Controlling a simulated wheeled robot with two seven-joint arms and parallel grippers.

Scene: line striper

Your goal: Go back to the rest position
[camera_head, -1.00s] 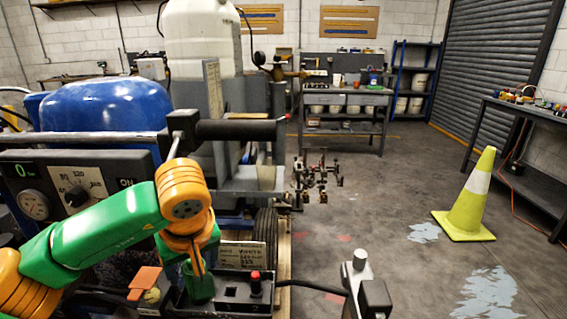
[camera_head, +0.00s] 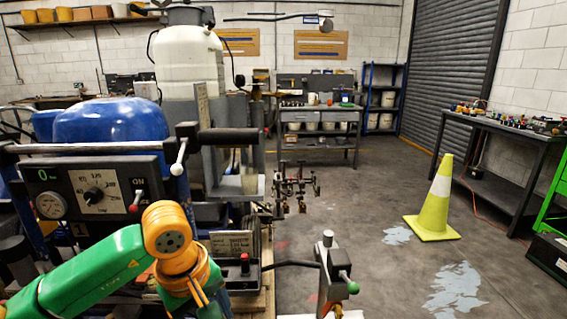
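The line striper (camera_head: 95,149) fills the left half, with its control panel, dial and gauge facing me. Its black-gripped handlebar (camera_head: 228,137) runs across above the panel. My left arm, green and orange, reaches in from the lower left in front of the panel. My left gripper (camera_head: 202,294) points down at the bottom edge, beside a small black box with a red button (camera_head: 245,264). Its fingertips are partly cut off, so I cannot tell whether it is open or shut.
A yellow cone with a white band (camera_head: 437,203) stands on the floor at right. A dark workbench (camera_head: 490,128) lines the right wall. A metal post with a green knob (camera_head: 330,265) stands at bottom centre. Open floor with pale paint patches lies between.

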